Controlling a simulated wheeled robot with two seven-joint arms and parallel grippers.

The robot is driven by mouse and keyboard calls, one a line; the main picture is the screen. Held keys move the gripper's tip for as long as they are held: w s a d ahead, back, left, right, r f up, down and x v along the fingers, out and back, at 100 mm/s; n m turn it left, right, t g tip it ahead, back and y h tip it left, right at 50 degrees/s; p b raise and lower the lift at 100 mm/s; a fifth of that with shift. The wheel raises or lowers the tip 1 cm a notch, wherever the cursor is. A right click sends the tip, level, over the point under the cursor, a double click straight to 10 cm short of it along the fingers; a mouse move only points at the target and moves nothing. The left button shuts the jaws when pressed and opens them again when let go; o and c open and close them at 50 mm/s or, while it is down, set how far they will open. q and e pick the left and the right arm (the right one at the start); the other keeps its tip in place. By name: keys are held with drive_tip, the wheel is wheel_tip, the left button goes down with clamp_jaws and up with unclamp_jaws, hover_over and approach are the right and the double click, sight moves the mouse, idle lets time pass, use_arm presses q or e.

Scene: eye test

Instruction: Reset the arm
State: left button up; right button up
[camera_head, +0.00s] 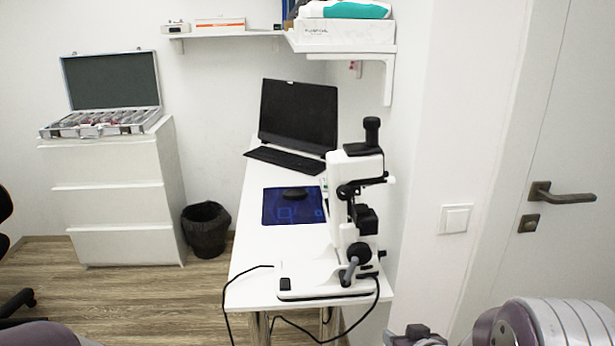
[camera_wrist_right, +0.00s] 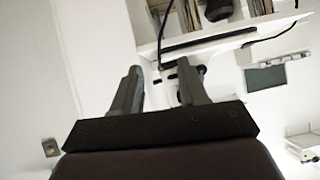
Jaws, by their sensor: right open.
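My right arm comes in at the bottom right of the head view, a rounded white and purple link. My right gripper (camera_head: 415,335) is partly cut off by the bottom edge, below and right of the white table. In the right wrist view its two grey fingers (camera_wrist_right: 162,78) stand apart with nothing between them, so it is open and empty. A purple rounded part at the bottom left of the head view seems to be mine. My left gripper is not in view.
A white eye-examination device (camera_head: 352,215) stands on the narrow white table (camera_head: 255,250), its cable hanging at the front. A monitor (camera_head: 298,114) and blue mat (camera_head: 280,207) are behind. The door handle (camera_head: 560,193) is right.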

drive_tip(key=s+a+f+g+h, duration=0.1)
drive_tip(key=s+a+f+g, duration=0.1)
drive_tip(key=s+g, duration=1.25)
drive_tip(key=s+a+r+t+p, duration=0.1)
drive_tip(key=s+r+t+p, duration=0.1)
drive_tip(key=r+p, duration=0.6)
drive_tip(key=s+a+r+t+p, duration=0.1)
drive_tip(key=r+t+p, duration=0.1)
drive_tip(key=r+p, duration=0.6)
wheel_tip(320, 180, up, 2)
drive_tip(key=shift+s+t, duration=0.35)
drive_tip(key=shift+s, duration=0.05)
